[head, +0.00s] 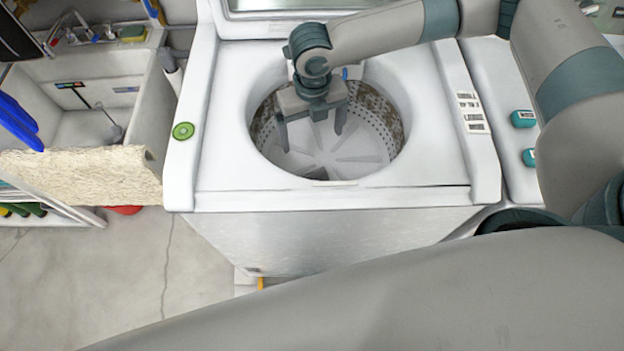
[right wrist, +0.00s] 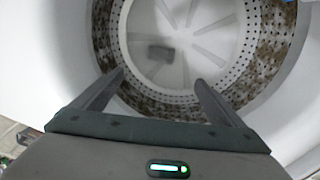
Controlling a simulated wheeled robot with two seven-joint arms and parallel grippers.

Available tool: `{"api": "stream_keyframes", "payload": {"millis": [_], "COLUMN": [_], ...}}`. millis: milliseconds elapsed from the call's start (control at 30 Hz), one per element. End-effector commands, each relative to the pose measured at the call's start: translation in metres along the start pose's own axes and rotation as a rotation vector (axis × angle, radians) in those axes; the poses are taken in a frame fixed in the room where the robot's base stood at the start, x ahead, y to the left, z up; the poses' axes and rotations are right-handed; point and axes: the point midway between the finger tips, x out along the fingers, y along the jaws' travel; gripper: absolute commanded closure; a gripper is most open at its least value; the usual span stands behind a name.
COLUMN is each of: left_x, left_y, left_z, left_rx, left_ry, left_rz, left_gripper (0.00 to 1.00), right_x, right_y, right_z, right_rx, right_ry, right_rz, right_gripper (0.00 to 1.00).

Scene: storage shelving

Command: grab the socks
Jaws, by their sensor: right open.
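A dark grey piece that looks like the socks (head: 318,173) lies on the drum floor of the open washing machine (head: 240,165), at its near side. In the right wrist view this dark piece (right wrist: 160,53) lies flat on the ribbed drum bottom, beyond the fingertips. My right gripper (head: 312,145) points down into the drum opening with its fingers apart and nothing between them. It is above the drum floor and apart from the dark piece. Its two fingers also show in the right wrist view (right wrist: 158,78). My left gripper is not in view.
The drum's round rim (head: 405,150) surrounds my right gripper closely. A white sink (head: 95,125) with a pale front stands at the left. A second white machine with teal knobs (head: 523,119) stands at the right. The floor (head: 110,285) at the lower left is clear.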

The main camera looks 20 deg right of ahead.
Motion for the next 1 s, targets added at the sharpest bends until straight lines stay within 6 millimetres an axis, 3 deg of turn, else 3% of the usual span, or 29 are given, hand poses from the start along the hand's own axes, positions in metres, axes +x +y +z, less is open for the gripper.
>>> {"api": "stream_keyframes", "payload": {"millis": [100,467,767,1000], "left_x": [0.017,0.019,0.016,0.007], "left_y": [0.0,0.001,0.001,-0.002], "left_z": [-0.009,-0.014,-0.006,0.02], "left_rx": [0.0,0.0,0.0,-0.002], "left_ry": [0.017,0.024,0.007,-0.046], "left_rz": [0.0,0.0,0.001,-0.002], "left_gripper": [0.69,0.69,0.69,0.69], "right_x": [0.018,0.019,0.029,0.065], "right_y": [0.0,0.0,0.0,-0.001], "right_z": [0.0,0.0,0.0,-0.001], "right_rx": [0.0,0.0,0.001,0.002], "right_ry": [0.0,0.0,0.003,0.003], "right_rz": [0.0,0.0,-0.001,-0.002], "right_gripper": [0.08,0.08,0.08,0.08]}}
